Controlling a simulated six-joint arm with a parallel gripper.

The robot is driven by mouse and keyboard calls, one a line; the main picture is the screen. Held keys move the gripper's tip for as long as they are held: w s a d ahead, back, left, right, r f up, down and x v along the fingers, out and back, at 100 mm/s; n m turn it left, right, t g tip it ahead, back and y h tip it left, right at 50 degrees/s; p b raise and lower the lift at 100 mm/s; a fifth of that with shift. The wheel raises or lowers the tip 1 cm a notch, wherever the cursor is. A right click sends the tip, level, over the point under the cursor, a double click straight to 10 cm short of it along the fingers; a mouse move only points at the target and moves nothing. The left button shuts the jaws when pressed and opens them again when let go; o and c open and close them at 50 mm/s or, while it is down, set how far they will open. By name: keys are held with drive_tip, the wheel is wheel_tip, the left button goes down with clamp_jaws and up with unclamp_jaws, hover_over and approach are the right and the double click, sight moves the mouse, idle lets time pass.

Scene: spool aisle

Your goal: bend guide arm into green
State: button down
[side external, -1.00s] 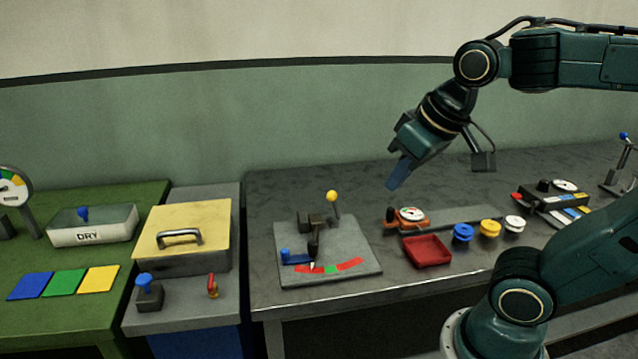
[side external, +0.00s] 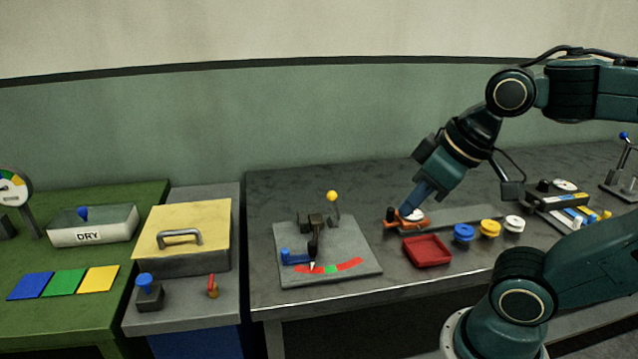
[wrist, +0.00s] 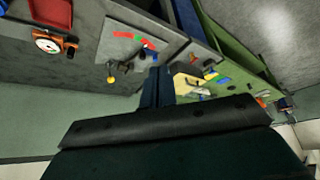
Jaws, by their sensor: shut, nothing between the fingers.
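The guide arm (side external: 315,240) is a dark upright piece with a pale tip on a grey plate (side external: 355,252). Its tip stands over the left red part of a red-green-red scale, left of the green mark (side external: 331,269). A yellow-knobbed lever (side external: 332,198) rises behind it and a blue piece (side external: 294,257) lies at its left. The plate also shows in the wrist view (wrist: 115,27). My gripper (side external: 413,208) is shut and empty, right of the plate, low at the orange gauge unit (side external: 391,222), partly hiding its dial. I cannot tell whether it touches.
A red tray (side external: 427,250) and blue, yellow and white spools (side external: 490,229) are right of the plate. A yellow-lidded box (side external: 190,222) with a handle stands left on a separate bench. The bench top between plate and gauge unit is mostly clear.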

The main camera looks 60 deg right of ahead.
idle(0.4)
drive_tip(key=c, duration=1.4)
unclamp_jaws()
drive_tip(key=shift+w, duration=0.1)
drive_tip(key=shift+o, duration=1)
drive_tip(key=shift+w+r, duration=0.1)
drive_tip(key=shift+w, duration=0.15)
drive_tip(key=m+g, duration=0.6)
drive_tip(key=m, duration=0.3)
hover_over(313, 242)
wheel_tip(313, 242, down, 12)
drive_tip(key=shift+a+f, duration=0.1)
drive_tip(key=shift+f, duration=0.2)
wheel_tip(313, 242, down, 13)
drive_tip(key=shift+f, duration=0.2)
